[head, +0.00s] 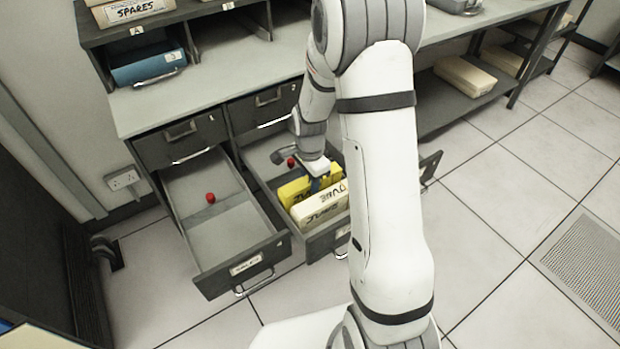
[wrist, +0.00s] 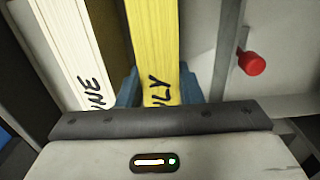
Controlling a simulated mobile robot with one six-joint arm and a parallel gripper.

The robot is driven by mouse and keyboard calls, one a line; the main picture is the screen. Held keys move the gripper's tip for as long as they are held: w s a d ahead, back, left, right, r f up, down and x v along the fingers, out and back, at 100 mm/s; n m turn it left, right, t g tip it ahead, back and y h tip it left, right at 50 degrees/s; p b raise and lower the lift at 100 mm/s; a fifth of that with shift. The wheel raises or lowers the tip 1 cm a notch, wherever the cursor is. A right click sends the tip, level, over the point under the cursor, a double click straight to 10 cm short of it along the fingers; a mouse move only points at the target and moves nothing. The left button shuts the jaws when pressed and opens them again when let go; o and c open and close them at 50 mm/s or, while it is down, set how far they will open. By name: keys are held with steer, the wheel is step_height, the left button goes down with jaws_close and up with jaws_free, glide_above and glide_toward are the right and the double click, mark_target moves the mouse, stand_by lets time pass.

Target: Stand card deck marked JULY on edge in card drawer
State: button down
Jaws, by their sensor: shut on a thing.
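The yellow card deck marked JULY (head: 295,191) is in the right open card drawer (head: 328,243), behind a cream deck marked JUNE (head: 318,209). It looks on edge; its bottom is hidden, so I cannot tell whether it rests on the drawer floor. My gripper (head: 322,182) reaches down into the drawer and is shut on the yellow deck. In the wrist view, the blue fingertips (wrist: 158,88) sit on either side of the yellow deck (wrist: 154,50), with "LY" visible. The cream deck (wrist: 75,45) stands to its left, with a narrow dark gap between.
A red knob (head: 291,162) is toward the back of the right drawer and also shows in the wrist view (wrist: 251,63). The left drawer (head: 200,240) is open and holds no deck, with another red knob (head: 210,198).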

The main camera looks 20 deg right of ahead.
steer(key=c, duration=0.9)
jaws_free()
step_height(320, 180, up, 8)
steer(key=shift+f+p, duration=0.2)
steer(key=shift+p, duration=0.2)
steer(key=shift+r, duration=0.15)
steer(key=shift+s+r, duration=0.1)
steer(key=shift+r, duration=0.2)
steer(key=s+r+n+t+p, duration=0.1)
steer(key=s+r+n+p, duration=0.1)
steer(key=s+r+n, duration=0.2)
steer(key=s+r+n+p, duration=0.3)
steer(key=s+r+n, duration=0.2)
steer(key=s+r, duration=0.4)
steer(key=s+r+n+t+p, duration=0.1)
steer(key=s+r+n+p, duration=0.1)
steer(key=s+r+n, duration=0.3)
steer(key=shift+s+a+r+t+p, duration=0.1)
steer(key=shift+s+r, duration=0.2)
steer(key=shift+r, duration=0.3)
steer(key=shift+s+d+r+t+p, duration=0.1)
steer(key=shift+s+r, duration=0.2)
steer(key=shift+r, duration=0.3)
steer(key=shift+s+a+r+t+p, duration=0.1)
steer(key=shift+s+r, duration=0.2)
steer(key=shift+r, duration=0.3)
